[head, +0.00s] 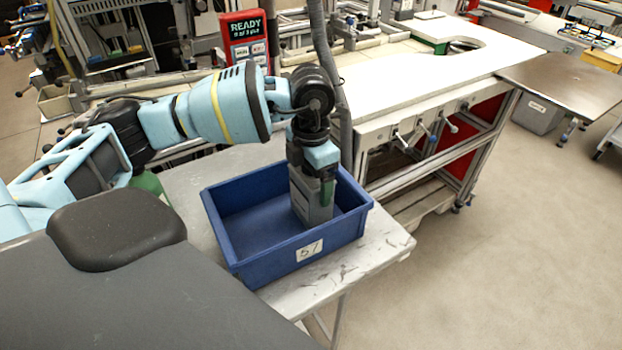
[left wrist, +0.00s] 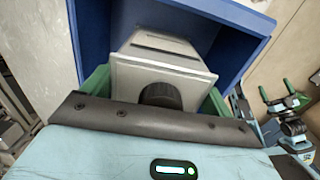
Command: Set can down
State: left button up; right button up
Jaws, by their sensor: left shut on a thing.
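A grey box-shaped can (head: 312,206) stands roughly upright inside the blue bin (head: 250,257), toward its right side. My left gripper (head: 318,178) comes down from above and is shut on the can's upper end. In the left wrist view the can (left wrist: 165,55) shows its pale top and black cap (left wrist: 160,95), between the green fingers of my left gripper (left wrist: 155,90). The bin's blue wall (left wrist: 215,12) surrounds it there. The can's lower end is hidden, so I cannot tell whether it touches the bin floor. What looks like my right gripper (left wrist: 287,104) is small at the right of the wrist view.
The bin stands on a worn grey table (head: 375,250), near its right corner. A white workbench (head: 430,80) with clamps is behind it to the right. A grey hose hangs behind the gripper. Open floor lies at the right.

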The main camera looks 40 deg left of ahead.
pick_arm(q)
jog(key=shift+f, duration=0.25)
jog(key=shift+f, duration=0.1)
jog(key=o, duration=1.1)
jog(key=shift+f, duration=0.1)
jog(key=shift+c, duration=0.2)
notch_tip(320, 180, up, 12)
jog(key=shift+r, duration=0.2)
